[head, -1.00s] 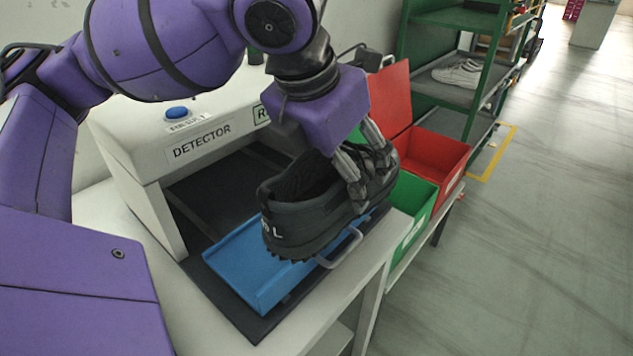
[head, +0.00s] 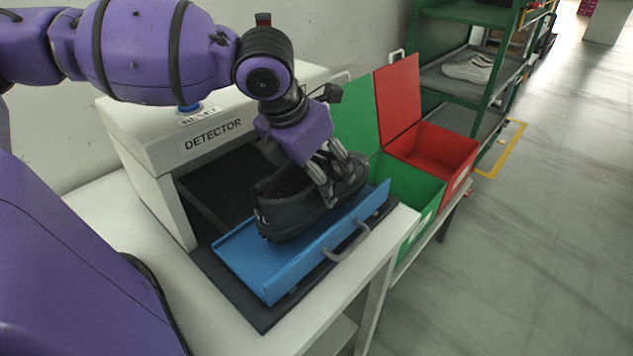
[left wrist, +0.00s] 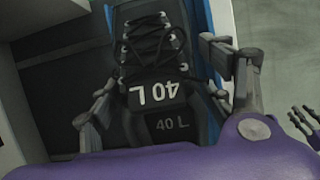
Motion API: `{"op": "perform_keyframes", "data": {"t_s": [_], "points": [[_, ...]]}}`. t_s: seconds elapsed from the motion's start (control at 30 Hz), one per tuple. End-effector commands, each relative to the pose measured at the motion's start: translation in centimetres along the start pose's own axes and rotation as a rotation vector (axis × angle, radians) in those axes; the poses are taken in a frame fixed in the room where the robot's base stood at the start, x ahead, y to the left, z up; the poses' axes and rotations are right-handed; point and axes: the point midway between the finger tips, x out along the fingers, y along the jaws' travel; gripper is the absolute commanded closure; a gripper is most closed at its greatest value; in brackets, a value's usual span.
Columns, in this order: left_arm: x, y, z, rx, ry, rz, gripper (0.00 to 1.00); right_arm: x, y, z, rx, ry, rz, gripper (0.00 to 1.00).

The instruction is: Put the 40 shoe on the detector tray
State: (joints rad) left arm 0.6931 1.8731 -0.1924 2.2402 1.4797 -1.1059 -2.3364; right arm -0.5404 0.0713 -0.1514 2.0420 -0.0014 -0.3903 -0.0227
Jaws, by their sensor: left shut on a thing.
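The black 40 shoe (head: 286,215) is inside the blue detector tray (head: 244,262), behind its front wall, roughly level with its toe to the right. Its tongue and insole read "40 L" in the left wrist view (left wrist: 165,92). My left gripper (head: 335,182) is shut on the shoe, with fingers on both sides of its upper. Whether the sole rests on the tray floor is hard to tell. A small part of my right gripper (left wrist: 302,122) shows at the right edge of the left wrist view, fingers apart and empty.
The white detector (head: 150,135) stands behind the tray, its opening facing it. An open green bin (head: 412,190) and red bin (head: 440,150) stand to the right. A green shelf (head: 455,85) with pale shoes is farther back. The floor at right is clear.

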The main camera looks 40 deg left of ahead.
Motion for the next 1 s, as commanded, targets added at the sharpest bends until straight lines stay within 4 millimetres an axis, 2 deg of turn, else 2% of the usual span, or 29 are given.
{"op": "perform_keyframes", "data": {"t_s": [0.03,0.13,0.47,0.5,0.6,1.0], "points": [[1.1,-0.2,-0.5,0.001,0.003,-0.005,0.67,0.2,0.0,0.4,0.0,-0.003,0.0,0.6],[2.4,-0.2,-1.1,0.0,0.004,-0.005,0.67,0.4,0.0,0.7,0.0,-0.007,0.0,0.6],[2.5,-0.2,-1.1,0.0,0.0,-0.004,0.67,0.7,-0.1,-0.6,-0.002,0.016,-0.003,0.6],[2.6,-0.2,-1.2,0.0,0.002,-0.003,0.23,0.7,-0.2,-0.8,-0.002,0.019,-0.003,0.6],[2.6,-0.2,-1.1,0.0,0.002,-0.003,0.1,0.7,-0.2,-1.0,-0.002,0.022,-0.004,0.6],[2.3,-0.2,-1.1,0.0,0.001,-0.003,0.08,0.6,-0.2,-0.1,-0.001,0.005,-0.003,0.6]]}}
